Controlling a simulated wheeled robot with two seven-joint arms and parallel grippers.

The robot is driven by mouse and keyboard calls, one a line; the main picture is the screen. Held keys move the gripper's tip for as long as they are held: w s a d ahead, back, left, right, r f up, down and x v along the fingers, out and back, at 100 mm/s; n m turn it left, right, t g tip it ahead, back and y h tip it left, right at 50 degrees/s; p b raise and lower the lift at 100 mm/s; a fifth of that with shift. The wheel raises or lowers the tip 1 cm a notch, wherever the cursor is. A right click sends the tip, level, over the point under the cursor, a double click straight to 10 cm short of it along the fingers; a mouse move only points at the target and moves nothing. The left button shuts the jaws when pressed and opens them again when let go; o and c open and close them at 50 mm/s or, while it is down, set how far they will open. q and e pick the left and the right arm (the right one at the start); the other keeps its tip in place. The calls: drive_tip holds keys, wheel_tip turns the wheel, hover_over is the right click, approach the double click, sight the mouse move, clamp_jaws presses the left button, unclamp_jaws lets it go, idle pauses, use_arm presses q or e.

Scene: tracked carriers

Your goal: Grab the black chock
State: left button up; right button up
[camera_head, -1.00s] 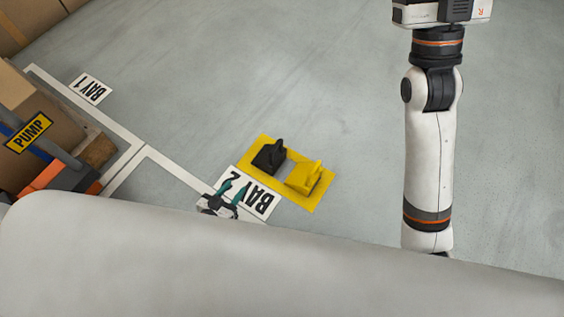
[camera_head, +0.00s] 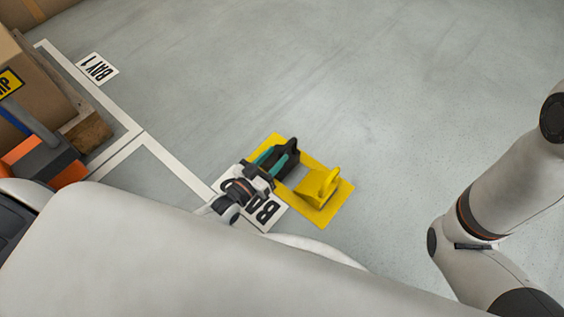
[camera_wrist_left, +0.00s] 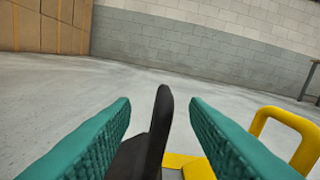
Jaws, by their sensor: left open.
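The black chock (camera_head: 291,146) sits on the yellow floor plate (camera_head: 318,219), beside the yellow chock (camera_head: 318,193). My left gripper (camera_head: 276,158) is open with its teal fingers at the black chock, partly covering it in the head view. In the left wrist view, the black chock's upright handle (camera_wrist_left: 160,125) stands between the two open fingers (camera_wrist_left: 160,120), with a gap visible on each side. The yellow chock's looped handle (camera_wrist_left: 291,118) shows to the right of the fingers. My right arm is at the right of the head view; its gripper is out of view.
A BAY 2 sign (camera_head: 268,212) lies under my left wrist, and a BAY 1 sign (camera_head: 97,69) lies at upper left. White floor lines (camera_head: 175,163) run between. A loaded pallet (camera_head: 88,131) with boxes stands at left. The floor beyond the plate is clear.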

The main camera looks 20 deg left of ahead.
use_arm(q)
drive_tip(key=b+x, duration=0.3)
drive_tip(key=x, duration=0.1)
drive_tip(key=shift+d+f+b, duration=0.15)
drive_tip(key=shift+b, duration=0.15)
drive_tip(key=shift+w+d, duration=0.2)
drive_tip(key=shift+w, duration=0.35)
drive_tip(key=shift+r, duration=0.25)
clamp_jaws()
idle(0.4)
